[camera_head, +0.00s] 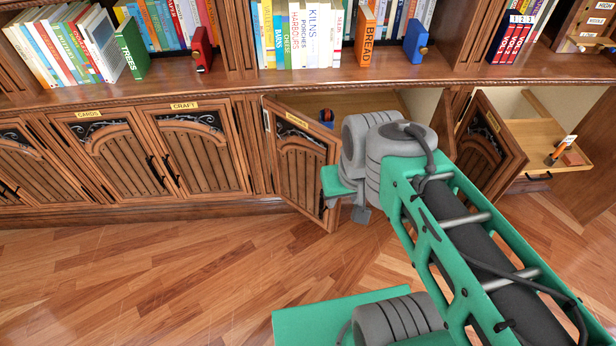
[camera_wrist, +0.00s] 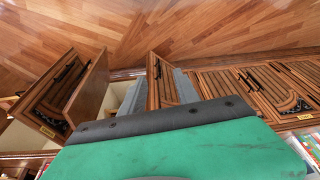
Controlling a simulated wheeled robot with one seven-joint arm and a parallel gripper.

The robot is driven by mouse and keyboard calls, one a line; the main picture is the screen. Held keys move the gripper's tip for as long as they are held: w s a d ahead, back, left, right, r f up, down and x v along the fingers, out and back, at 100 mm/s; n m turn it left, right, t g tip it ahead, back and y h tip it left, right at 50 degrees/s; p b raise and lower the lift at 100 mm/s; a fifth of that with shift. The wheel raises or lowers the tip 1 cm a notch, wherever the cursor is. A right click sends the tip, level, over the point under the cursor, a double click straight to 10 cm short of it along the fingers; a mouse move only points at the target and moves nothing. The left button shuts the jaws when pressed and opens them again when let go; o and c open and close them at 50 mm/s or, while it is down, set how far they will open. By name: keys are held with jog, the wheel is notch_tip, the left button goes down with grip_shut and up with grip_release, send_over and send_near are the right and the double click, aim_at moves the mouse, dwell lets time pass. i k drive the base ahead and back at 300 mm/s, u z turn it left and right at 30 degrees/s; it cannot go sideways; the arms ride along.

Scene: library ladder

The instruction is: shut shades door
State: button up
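Two cabinet doors stand ajar under the shelf. The left open door (camera_head: 300,165) is hinged at its left side and swung outward. Its yellow label is too small to read, so I cannot tell whether it says shades. The right open door (camera_head: 488,150) also has an unreadable label. In the wrist view, the left open door (camera_wrist: 160,84) is just beyond my gripper and the right open door (camera_wrist: 68,90) is at the left. My gripper (camera_head: 346,200) is beside the left open door's free edge. Contact is unclear, and its fingers are mostly hidden.
The closed CARDS door (camera_head: 105,155) and CRAFT door (camera_head: 200,150) are to the left. A drawer or pull-out board (camera_head: 545,140) holding small items sticks out at the right. Books line the shelf above. The wooden floor (camera_head: 150,280) is clear in front.

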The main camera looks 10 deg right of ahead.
aim_at(299, 145)
jog(key=z, duration=0.15)
jog(key=i, duration=0.55)
jog(key=u, duration=2.05)
